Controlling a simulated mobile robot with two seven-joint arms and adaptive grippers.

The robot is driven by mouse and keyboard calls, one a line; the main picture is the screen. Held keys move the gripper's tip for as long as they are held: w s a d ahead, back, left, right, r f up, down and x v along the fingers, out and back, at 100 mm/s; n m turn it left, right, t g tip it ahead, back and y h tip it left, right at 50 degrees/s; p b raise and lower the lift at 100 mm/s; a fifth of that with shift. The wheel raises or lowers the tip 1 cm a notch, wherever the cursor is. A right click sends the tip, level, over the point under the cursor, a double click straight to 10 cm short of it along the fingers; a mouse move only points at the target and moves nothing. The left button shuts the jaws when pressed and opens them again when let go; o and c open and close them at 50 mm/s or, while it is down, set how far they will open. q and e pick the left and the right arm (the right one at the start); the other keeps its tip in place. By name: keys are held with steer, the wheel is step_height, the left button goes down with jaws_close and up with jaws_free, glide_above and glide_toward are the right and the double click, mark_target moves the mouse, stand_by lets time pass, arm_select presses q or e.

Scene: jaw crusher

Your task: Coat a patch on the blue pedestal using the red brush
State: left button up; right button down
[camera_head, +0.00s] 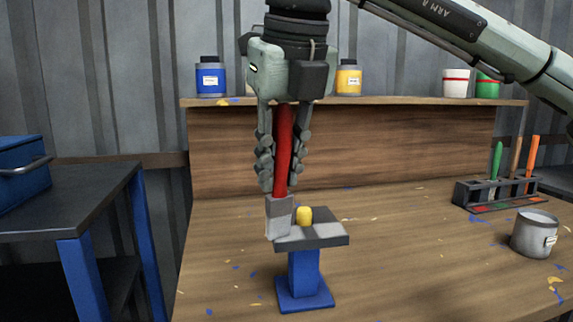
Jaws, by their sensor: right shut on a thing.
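My right gripper (280,183) points down at the middle of the view, its fingers shut on the red handle of the red brush (284,150). The brush hangs nearly upright. Its wide grey lower end is at the left edge of the blue pedestal's dark top plate; I cannot tell whether they touch. The blue pedestal (304,272) stands on the wooden table, with lighter grey patches on its top. A small yellow piece (304,215) is on the top plate, just right of the brush. My left gripper is out of view.
A rack (468,196) with green, brown and orange-handled tools stands at the right of the table (400,270), behind a grey metal cup (534,234). Blue (210,78) and yellow (348,79) jars and two tubs stand on the back shelf. A dark side bench (75,205) is left.

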steer(key=w+d+b, duration=0.1)
steer(key=w+d, duration=0.1)
steer(key=d, duration=0.7)
steer(key=shift+w+d, duration=0.2)
stand_by(0.7)
steer(key=shift+r, duration=0.1)
step_height(320, 180, up, 5)
steer(key=p, duration=0.3)
stand_by(0.4)
